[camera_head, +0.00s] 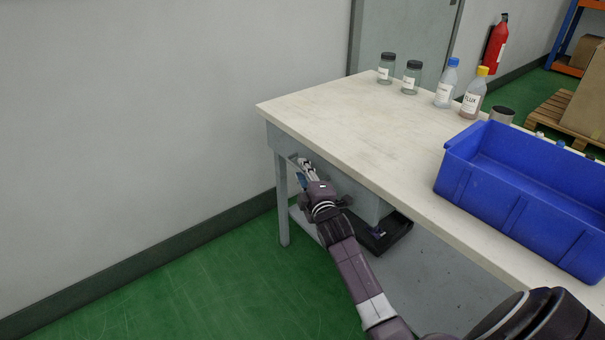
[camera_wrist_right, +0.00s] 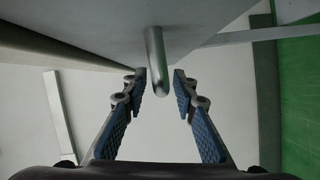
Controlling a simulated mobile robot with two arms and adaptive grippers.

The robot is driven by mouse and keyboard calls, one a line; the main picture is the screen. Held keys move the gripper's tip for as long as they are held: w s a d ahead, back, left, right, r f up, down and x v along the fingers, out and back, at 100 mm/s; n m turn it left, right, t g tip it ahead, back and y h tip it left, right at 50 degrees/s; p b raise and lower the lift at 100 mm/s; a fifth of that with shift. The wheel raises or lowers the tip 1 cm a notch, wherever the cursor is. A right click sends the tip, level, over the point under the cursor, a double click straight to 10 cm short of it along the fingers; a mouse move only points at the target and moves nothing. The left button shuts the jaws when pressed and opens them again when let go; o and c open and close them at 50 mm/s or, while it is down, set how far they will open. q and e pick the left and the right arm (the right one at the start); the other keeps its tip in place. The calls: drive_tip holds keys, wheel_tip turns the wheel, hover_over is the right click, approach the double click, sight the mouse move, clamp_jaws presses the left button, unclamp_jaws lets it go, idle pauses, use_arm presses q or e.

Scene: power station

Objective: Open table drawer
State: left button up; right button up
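The table (camera_head: 350,115) has a pale top and a grey frame. Its grey drawer front (camera_head: 345,183) is under the top at the left end, largely hidden by my right arm in the head view. In the right wrist view the drawer front (camera_wrist_right: 100,30) fills the top, and a metal bar handle (camera_wrist_right: 157,60) sticks out from it. My right gripper (camera_wrist_right: 160,82) is open, with its blue-padded fingers on either side of the handle's end and a gap on both sides. In the head view the right gripper (camera_head: 306,168) is at the drawer. My left gripper is not in view.
A blue bin (camera_head: 520,190) stands on the table's right part. Jars (camera_head: 386,70) and bottles (camera_head: 446,85) stand along the far edge. A black tray (camera_head: 385,237) is below the table. Green floor lies free at the left, beside the wall.

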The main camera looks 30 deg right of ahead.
drive_tip(key=shift+w+d, duration=0.1)
drive_tip(key=shift+w, duration=0.15)
clamp_jaws()
idle(0.3)
